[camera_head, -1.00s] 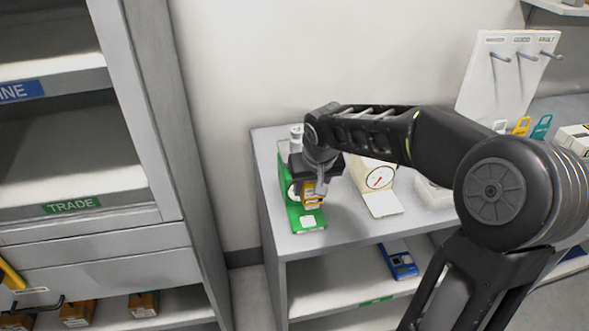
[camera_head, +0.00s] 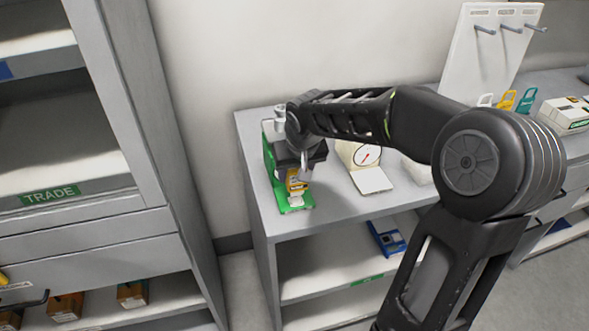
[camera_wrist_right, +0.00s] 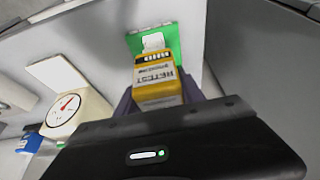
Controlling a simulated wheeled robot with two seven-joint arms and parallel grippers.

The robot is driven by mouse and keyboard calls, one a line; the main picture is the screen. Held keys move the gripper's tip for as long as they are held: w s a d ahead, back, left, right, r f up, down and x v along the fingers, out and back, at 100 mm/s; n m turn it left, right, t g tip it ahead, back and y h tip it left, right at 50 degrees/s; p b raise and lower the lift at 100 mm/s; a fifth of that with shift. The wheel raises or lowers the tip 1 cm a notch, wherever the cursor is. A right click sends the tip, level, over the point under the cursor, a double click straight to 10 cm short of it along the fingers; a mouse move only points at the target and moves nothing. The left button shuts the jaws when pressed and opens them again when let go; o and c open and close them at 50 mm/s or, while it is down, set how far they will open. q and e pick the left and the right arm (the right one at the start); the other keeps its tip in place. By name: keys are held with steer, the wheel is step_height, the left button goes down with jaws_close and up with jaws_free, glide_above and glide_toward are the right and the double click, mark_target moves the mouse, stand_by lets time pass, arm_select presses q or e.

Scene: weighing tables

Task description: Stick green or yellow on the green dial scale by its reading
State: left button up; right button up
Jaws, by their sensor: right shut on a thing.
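The green dial scale (camera_head: 295,208) stands at the left end of the grey table. Its face is hidden behind my right gripper (camera_head: 298,177). My right gripper is shut on a yellow label block (camera_head: 292,184) and holds it over the scale's green front plate. In the right wrist view the yellow block (camera_wrist_right: 158,80) carries dark print on a white strip, with the green plate (camera_wrist_right: 171,38) beyond it. A white patch (camera_wrist_right: 153,41) lies on that plate. I cannot tell whether the block touches the plate. My left gripper is not in view.
A white dial scale (camera_head: 369,178) with a red needle stands to the right. A blue device (camera_head: 387,238) lies on the shelf below. A pegboard (camera_head: 485,65), coloured tags (camera_head: 507,100) and a box (camera_head: 566,117) are farther right. A grey cabinet (camera_head: 170,130) stands left.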

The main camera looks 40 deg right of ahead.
steer(key=shift+f+b, duration=0.6)
steer(key=shift+f, duration=0.65)
steer(key=shift+b, duration=0.4)
stand_by(0.5)
steer(key=shift+s+f+b, duration=0.1)
steer(key=shift+f+b, duration=0.6)
steer(key=shift+b, duration=0.05)
stand_by(2.2)
steer(key=shift+r, duration=0.1)
steer(key=shift+r+p, duration=2.3)
steer(key=shift+r, duration=1.2)
